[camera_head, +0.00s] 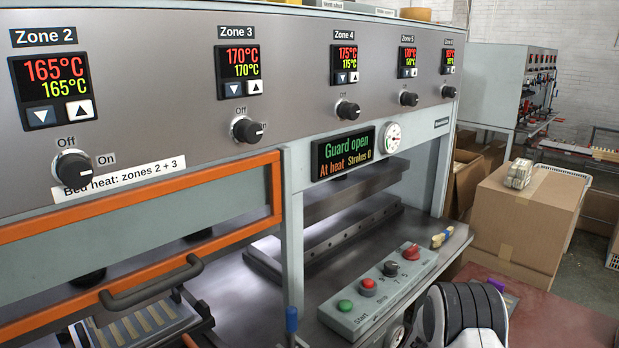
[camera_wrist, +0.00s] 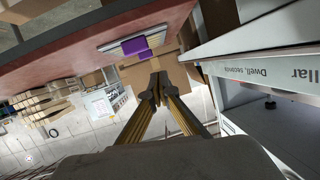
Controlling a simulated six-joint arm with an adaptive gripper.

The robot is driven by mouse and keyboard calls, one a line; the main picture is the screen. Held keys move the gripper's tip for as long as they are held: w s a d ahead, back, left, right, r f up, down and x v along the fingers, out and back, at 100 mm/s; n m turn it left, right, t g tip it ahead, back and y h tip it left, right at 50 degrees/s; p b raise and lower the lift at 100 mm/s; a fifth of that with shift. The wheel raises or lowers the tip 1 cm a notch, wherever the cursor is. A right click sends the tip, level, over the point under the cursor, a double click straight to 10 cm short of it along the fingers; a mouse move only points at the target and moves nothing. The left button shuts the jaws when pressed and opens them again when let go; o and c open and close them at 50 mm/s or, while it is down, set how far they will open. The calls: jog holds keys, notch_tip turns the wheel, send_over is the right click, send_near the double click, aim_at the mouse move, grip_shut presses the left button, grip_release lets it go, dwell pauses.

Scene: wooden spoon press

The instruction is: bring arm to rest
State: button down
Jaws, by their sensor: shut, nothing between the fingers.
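My gripper (camera_wrist: 158,90) shows in the wrist view with its two fingertips together and nothing between them. It hangs in free air and touches nothing that I can see. Below and beyond the tips are cardboard and floor. The gripper's fingers do not show in the head view. A white and black rounded part of my arm (camera_head: 465,318) is at the bottom right of the head view, in front of the press's button panel (camera_head: 380,290).
The press's display (camera_head: 343,152) reads "Guard open", "At heat", "Strokes 0". An orange-framed guard (camera_head: 140,198) with a dark handle is at left. A red-brown table (camera_head: 560,315) is at right, with cardboard boxes (camera_head: 525,215) behind. A purple item (camera_wrist: 134,46) lies by the table's edge in the wrist view.

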jog(key=a+r+n+y, duration=0.1)
jog(key=a+r+y, duration=0.2)
jog(key=a+r, duration=0.35)
jog(key=s+a+r+n+g+y, duration=0.1)
jog(key=s+a+r+n+y, duration=0.15)
jog(key=s+a+r, duration=0.5)
jog(key=s+a+r+n+y, duration=0.25)
jog(key=s+a+r, duration=0.2)
jog(key=r, duration=0.55)
jog(key=s+a+r+n+g+y, duration=0.1)
jog(key=s+a+r, duration=0.1)
jog(key=s, duration=0.6)
jog(key=s+a+r+g+y, duration=0.1)
jog(key=s+a+r, duration=0.1)
jog(key=s, duration=0.7)
jog(key=s+d+f+n+g+h, duration=0.1)
jog(key=s+f+n+g, duration=0.1)
jog(key=s, duration=1.9)
jog(key=shift+f+g, duration=0.3)
jog(key=shift+g, duration=0.2)
